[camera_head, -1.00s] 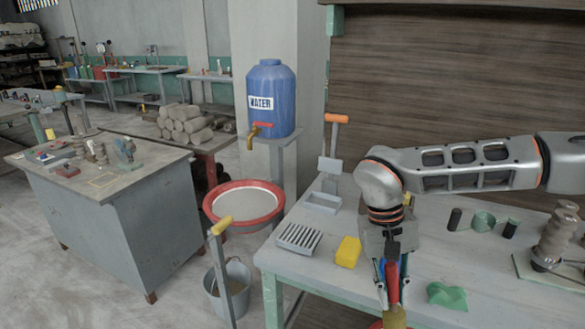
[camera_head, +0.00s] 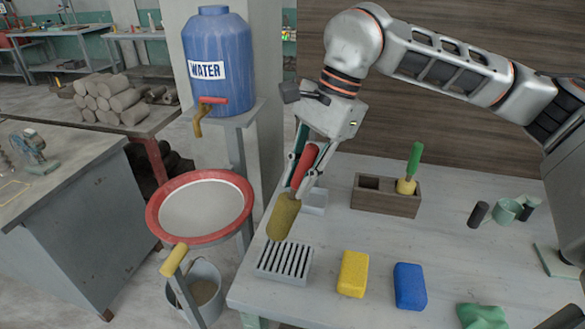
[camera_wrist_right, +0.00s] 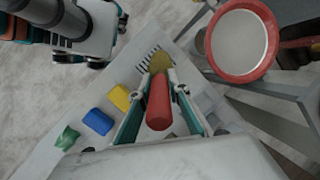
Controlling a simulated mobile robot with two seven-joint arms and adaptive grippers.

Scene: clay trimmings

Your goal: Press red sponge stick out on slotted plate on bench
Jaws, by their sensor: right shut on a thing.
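The red sponge stick has a red handle (camera_head: 304,168) and a thick yellow-brown sponge head (camera_head: 284,216). My right gripper (camera_head: 303,175) is shut on the handle. The stick tilts, with its head down to the left, over the far edge of the grey slotted plate (camera_head: 284,262) on the bench (camera_head: 330,235). I cannot tell whether the head touches the plate. In the right wrist view the handle (camera_wrist_right: 158,105) lies between the fingers and the head (camera_wrist_right: 160,64) overlaps the plate (camera_wrist_right: 146,58). My left gripper (camera_wrist_right: 105,30) shows at that view's top left; its fingers are unclear.
A yellow block (camera_head: 353,273) and a blue block (camera_head: 410,286) lie right of the plate. A wooden holder (camera_head: 387,196) with a green-handled stick stands behind. A red-rimmed basin (camera_head: 200,207) is left of the bench. The bench's left edge is close to the plate.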

